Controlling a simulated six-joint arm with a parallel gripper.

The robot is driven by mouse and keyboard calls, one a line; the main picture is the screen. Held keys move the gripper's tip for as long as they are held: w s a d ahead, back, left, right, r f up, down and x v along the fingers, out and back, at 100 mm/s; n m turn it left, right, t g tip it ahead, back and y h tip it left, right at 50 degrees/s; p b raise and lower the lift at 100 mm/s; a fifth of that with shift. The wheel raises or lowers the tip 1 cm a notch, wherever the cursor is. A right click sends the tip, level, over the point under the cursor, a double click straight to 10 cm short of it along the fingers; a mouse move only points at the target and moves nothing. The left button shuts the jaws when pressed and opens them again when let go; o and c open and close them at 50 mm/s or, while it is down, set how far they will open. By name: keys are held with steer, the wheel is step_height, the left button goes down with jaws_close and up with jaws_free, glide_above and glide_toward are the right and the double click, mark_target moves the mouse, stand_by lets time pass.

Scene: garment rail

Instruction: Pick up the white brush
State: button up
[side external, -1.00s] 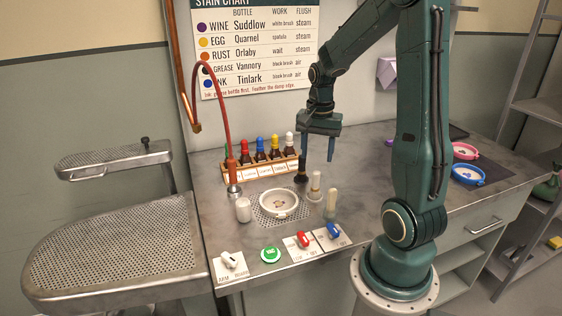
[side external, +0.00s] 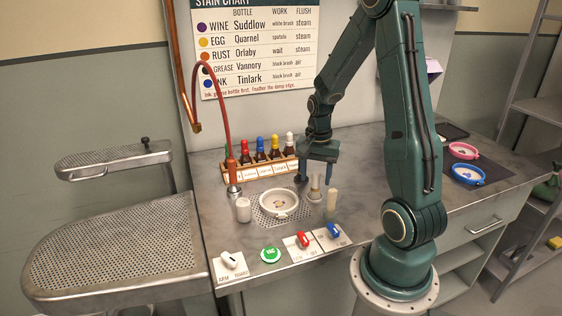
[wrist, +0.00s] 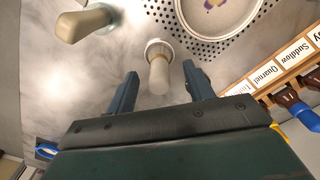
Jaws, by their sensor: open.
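The white brush (side external: 315,189), with a pale handle, stands upright in a light round holder beside the perforated plate. In the wrist view its handle end (wrist: 158,77) shows between the fingertips. My gripper (side external: 316,180) is open, pointing down close over it. In the wrist view my fingers (wrist: 160,74) lie either side of the handle, with gaps; I cannot tell how deep they reach around it. Nothing is held.
A pale-handled tool (side external: 331,198) stands just right of the brush. A white round hoop (side external: 279,203) lies on the perforated plate to the left. A bottle rack (side external: 262,168) stands behind. Red and blue switches (side external: 334,231) are at the front edge.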

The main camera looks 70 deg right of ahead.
mark_target(315, 189)
steer(key=shift+f, duration=2)
steer(key=shift+c, duration=0.4)
steer(key=c, duration=1)
